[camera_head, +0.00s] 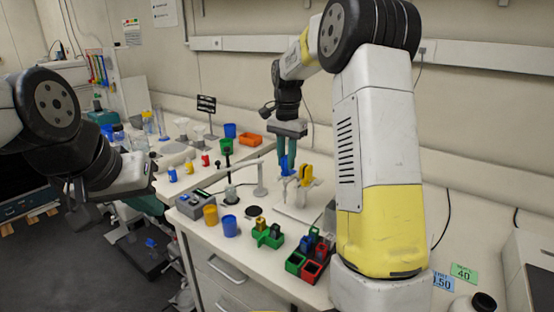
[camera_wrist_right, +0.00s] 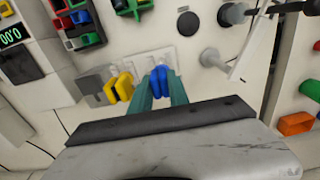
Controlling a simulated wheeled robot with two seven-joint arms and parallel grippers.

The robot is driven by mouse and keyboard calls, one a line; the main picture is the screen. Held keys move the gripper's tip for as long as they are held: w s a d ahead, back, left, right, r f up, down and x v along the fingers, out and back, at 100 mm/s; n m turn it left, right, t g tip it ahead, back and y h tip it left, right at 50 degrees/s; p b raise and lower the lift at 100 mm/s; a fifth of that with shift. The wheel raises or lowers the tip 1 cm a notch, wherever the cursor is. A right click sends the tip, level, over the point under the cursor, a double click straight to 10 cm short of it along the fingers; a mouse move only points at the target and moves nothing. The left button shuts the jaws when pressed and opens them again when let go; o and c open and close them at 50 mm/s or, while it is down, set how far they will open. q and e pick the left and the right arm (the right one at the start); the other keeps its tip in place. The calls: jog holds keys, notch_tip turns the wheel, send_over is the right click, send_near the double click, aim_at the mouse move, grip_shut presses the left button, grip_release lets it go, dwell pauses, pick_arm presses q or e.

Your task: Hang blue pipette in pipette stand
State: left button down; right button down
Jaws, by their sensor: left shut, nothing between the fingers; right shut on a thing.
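The blue pipette (camera_head: 284,167) is upright between the green fingertips of my right gripper (camera_head: 287,160), which is shut on it. In the right wrist view the blue pipette (camera_wrist_right: 159,76) shows between the two fingers (camera_wrist_right: 160,90). The yellow pipette (camera_head: 305,174) hangs in the white pipette stand (camera_head: 297,211), just right of the blue one. It also shows in the right wrist view (camera_wrist_right: 121,87). I cannot tell whether the blue pipette touches the stand. My left gripper (camera_head: 82,215) is shut and empty, away from the bench at the left.
Coloured tip boxes (camera_head: 312,257) and a green rack (camera_head: 268,236) stand at the bench front. Yellow (camera_head: 211,214) and blue (camera_head: 230,226) cups are further left. A white stand (camera_head: 260,181) stands left of the pipettes. An orange tray (camera_head: 248,140) lies behind.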

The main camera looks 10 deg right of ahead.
jog(key=shift+f, duration=0.45)
dwell(0.3)
jog(key=c, duration=1.2)
grip_release()
jog(key=shift+o, duration=0.2)
jog(key=shift+r, duration=3.55)
